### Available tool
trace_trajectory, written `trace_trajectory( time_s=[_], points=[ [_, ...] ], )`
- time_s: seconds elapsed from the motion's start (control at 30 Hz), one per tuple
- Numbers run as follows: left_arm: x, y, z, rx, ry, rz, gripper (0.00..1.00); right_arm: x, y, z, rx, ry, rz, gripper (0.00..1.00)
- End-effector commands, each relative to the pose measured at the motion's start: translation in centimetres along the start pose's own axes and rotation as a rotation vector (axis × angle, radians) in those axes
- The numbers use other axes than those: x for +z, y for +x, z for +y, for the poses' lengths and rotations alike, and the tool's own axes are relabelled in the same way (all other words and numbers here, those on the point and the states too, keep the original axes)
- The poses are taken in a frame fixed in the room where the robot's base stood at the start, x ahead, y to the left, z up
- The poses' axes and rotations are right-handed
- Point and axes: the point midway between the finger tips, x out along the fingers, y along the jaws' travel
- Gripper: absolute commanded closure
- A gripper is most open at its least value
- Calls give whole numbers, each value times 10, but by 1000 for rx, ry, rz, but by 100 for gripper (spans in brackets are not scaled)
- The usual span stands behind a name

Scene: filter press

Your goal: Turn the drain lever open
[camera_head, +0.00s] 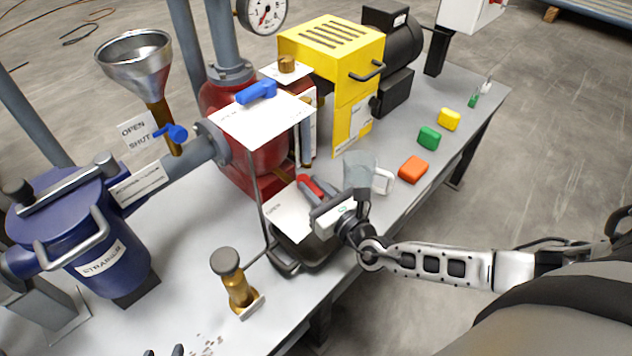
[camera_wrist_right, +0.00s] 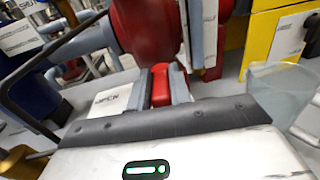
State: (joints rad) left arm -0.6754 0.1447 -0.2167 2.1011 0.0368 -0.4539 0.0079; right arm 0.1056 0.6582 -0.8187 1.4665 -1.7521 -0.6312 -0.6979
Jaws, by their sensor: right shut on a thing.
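The drain lever has a red handle (camera_head: 311,188), low in front of the red pump body, beside a white card (camera_head: 287,216) marked OPEN. My right gripper (camera_head: 318,196) is shut on the red lever. In the right wrist view the red lever (camera_wrist_right: 160,86) stands between the two grey fingers, with the OPEN card just left of it. The lever's pivot is hidden. Only the dark fingertips of my left gripper (camera_head: 164,351) show at the bottom edge; they are apart with nothing visible between them.
A dark tray (camera_head: 297,262) lies below the lever. A clear jug (camera_head: 360,172) stands close to the right of my right gripper. A brass valve (camera_head: 236,284) stands left of the tray. A blue strainer (camera_head: 88,240) is at left. Coloured blocks lie along the bench's right side.

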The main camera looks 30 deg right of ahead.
Motion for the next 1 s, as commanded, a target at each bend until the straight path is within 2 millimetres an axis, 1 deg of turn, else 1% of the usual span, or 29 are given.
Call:
trace_trajectory(
  time_s=[0.03, 0.23, 0.37, 0.6, 0.7, 0.8, 1.0],
  points=[
    [-4, -4, 0, -3, 7, -6, 64, 3, -1, 4, -40, 9, 3, 100],
    [-1, -6, -2, -9, 26, -27, 64, 1, 0, 11, -225, 10, 5, 100],
    [-1, -4, -3, -10, 30, -27, 64, -1, 2, 16, -348, 9, 5, 100],
    [6, 0, -4, -9, 29, -29, 64, -3, 6, 24, -566, 7, 5, 100],
    [7, 3, -3, -6, 23, -23, 64, -4, 8, 26, -646, 5, 4, 100],
    [4, 4, -2, -2, 18, -8, 64, -4, 10, 28, -714, 3, 4, 100],
    [1, 5, -1, 3, 4, 9, 64, -3, 13, 30, -818, 1, 3, 100]
  ],
)
